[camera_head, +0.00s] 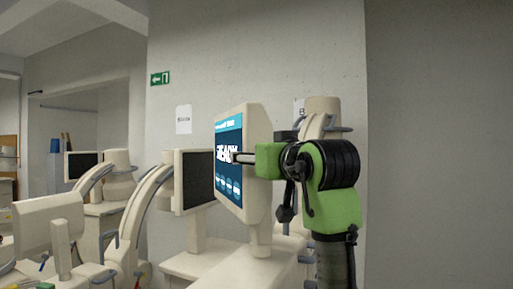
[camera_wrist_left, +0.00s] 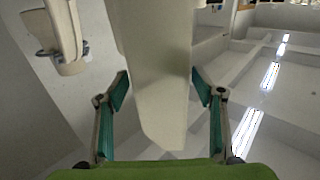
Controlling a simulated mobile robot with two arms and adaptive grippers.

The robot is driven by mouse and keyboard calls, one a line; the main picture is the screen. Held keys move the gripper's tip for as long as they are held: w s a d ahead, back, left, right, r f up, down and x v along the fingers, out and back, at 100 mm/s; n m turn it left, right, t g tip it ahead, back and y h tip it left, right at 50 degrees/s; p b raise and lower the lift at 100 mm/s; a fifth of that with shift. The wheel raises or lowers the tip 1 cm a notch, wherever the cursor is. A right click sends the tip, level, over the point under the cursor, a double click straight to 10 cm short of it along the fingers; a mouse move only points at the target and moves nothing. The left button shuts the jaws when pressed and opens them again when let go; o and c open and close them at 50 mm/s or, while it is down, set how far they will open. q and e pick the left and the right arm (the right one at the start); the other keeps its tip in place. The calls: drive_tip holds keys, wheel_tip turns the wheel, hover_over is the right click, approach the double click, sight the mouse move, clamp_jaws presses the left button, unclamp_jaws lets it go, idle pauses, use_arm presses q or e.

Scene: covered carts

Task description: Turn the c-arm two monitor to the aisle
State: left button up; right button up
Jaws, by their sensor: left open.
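A beige monitor (camera_head: 256,160) with a lit blue screen stands upright on a short post at the centre of the head view. Its screen is angled to the left. No number shows on it, so I cannot tell whether it is c-arm two's. My left gripper (camera_head: 240,157), green and black, reaches it from the right; one finger lies in front of the screen and the other is hidden. In the left wrist view the beige monitor body (camera_wrist_left: 158,70) stands between the two spread fingers (camera_wrist_left: 162,92), with gaps on both sides. My right gripper is not in view.
A dark-screened monitor (camera_head: 193,180) stands just left of the lit one. Another monitor (camera_head: 48,222) shows its back at the left, and one more (camera_head: 82,163) is farther away. Curved beige C-arms (camera_head: 148,205) and carts crowd the left. Bare wall fills the right.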

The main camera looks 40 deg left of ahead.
use_arm(q)
drive_tip(key=shift+a+r, duration=0.1)
drive_tip(key=shift+a, duration=0.1)
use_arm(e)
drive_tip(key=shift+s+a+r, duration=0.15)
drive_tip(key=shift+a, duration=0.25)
use_arm(q)
drive_tip(key=shift+w, duration=0.1)
drive_tip(key=c, duration=1.5)
drive_tip(key=shift+c, duration=0.5)
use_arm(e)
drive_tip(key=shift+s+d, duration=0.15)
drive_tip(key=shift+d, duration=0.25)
